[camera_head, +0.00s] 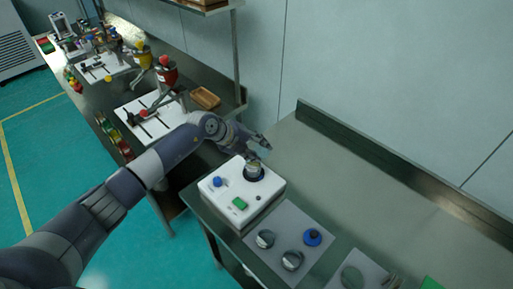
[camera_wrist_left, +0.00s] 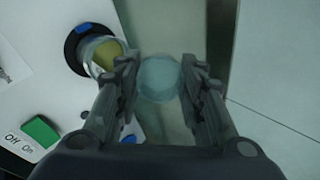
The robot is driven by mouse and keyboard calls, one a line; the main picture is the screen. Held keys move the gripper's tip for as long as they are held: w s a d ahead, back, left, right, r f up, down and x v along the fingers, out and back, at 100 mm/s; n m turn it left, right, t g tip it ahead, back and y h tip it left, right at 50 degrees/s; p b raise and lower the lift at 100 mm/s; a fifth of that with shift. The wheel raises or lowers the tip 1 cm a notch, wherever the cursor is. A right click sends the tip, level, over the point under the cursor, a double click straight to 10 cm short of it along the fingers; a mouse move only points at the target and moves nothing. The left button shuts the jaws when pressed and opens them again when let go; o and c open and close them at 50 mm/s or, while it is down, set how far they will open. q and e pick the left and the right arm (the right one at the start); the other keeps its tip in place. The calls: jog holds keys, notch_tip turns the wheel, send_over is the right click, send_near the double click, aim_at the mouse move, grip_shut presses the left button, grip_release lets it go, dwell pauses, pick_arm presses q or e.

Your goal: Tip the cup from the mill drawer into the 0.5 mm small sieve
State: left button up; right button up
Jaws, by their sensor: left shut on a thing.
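My left gripper (camera_head: 262,146) is above the back of the white sieve machine. In the left wrist view, my left gripper (camera_wrist_left: 160,82) is shut on a pale, translucent round cup (camera_wrist_left: 159,78), seen between its fingers. The cup's contents and exact tilt cannot be told. A small sieve (camera_wrist_left: 103,54) with a clear wall and a yellowish inside sits at the machine's black ring (camera_wrist_left: 76,47), left of the cup and apart from it in the picture. The sieve also shows in the head view (camera_head: 253,169), partly under the gripper. I cannot read its mesh size.
The white machine (camera_head: 222,203) has a blue knob (camera_head: 217,182) and a green switch (camera_head: 239,204). A grey mat (camera_head: 283,225) in front holds round metal parts (camera_head: 292,260) and a blue-topped part (camera_head: 312,237). The metal table (camera_head: 360,190) is clear behind the mat.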

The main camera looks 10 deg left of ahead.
pick_arm(q)
jog(key=r+g+y, duration=0.2)
jog(key=y, duration=0.1)
jog(key=d+r+y, duration=0.1)
jog(key=y, duration=0.1)
jog(key=shift+w+g, duration=0.3)
jog(key=shift+g, duration=0.1)
jog(key=shift+r+m+g+y+b, duration=0.2)
jog(key=shift+y+b, duration=0.1)
jog(key=shift+y, duration=0.25)
jog(key=shift+r+m+g+y+b, duration=0.1)
jog(key=shift+g+y+b, duration=0.15)
jog(key=shift+y, duration=0.3)
jog(key=shift+r, duration=0.2)
